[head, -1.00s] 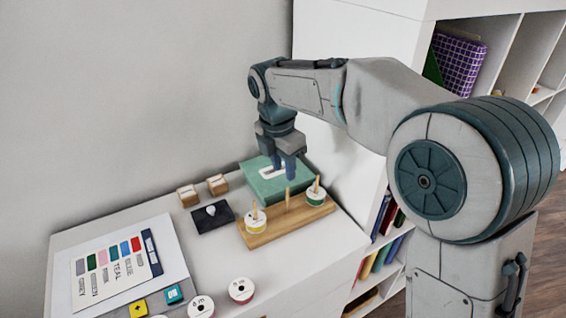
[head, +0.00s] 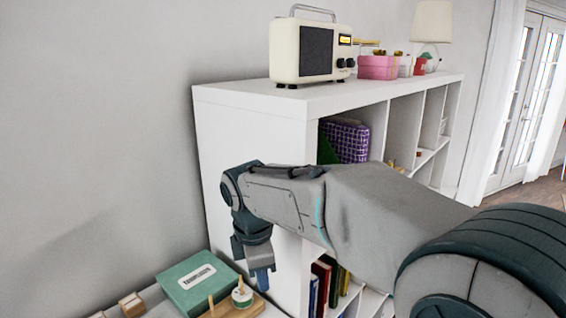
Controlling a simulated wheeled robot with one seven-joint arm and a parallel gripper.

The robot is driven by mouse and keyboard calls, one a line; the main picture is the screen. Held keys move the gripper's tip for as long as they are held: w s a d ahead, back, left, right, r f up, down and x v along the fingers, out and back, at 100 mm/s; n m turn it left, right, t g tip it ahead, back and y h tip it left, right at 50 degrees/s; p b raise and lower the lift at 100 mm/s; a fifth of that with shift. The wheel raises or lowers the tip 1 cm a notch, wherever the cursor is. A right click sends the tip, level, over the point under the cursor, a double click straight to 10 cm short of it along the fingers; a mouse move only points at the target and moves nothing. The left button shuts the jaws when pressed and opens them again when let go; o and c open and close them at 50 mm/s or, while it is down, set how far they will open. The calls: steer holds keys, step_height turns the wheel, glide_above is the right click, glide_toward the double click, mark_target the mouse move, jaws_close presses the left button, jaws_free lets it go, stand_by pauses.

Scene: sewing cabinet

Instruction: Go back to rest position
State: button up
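My gripper (head: 262,277) points down in the head view, in front of the white shelf's side and just right of the green box. Its fingers look close together, but I cannot tell whether they are open or shut. I see nothing hanging from it. The green box (head: 193,284) with a white label lies on the cabinet top. A wooden peg board (head: 246,309) is partly in view at the bottom edge, with a spool (head: 242,298) on one peg.
A white shelf unit (head: 255,168) stands close behind my arm, with books (head: 325,283) and a purple checked box (head: 345,140) inside. A cream radio (head: 312,52), pink box (head: 378,67) and lamp (head: 432,22) stand on top. Small wooden blocks (head: 131,304) sit at lower left.

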steer(key=s+d+f+m, duration=0.2)
steer(key=s+d+m, duration=0.5)
steer(key=d+m, duration=0.3)
steer(key=s+d+f+m+t, duration=0.1)
steer(key=s+d+f+m, duration=0.2)
steer(key=s+d+m, duration=0.5)
steer(key=d+m, duration=0.2)
steer(key=m, duration=0.1)
steer(key=shift+s+f+y, duration=0.15)
steer(key=shift+y, duration=0.15)
steer(key=shift+d, duration=0.1)
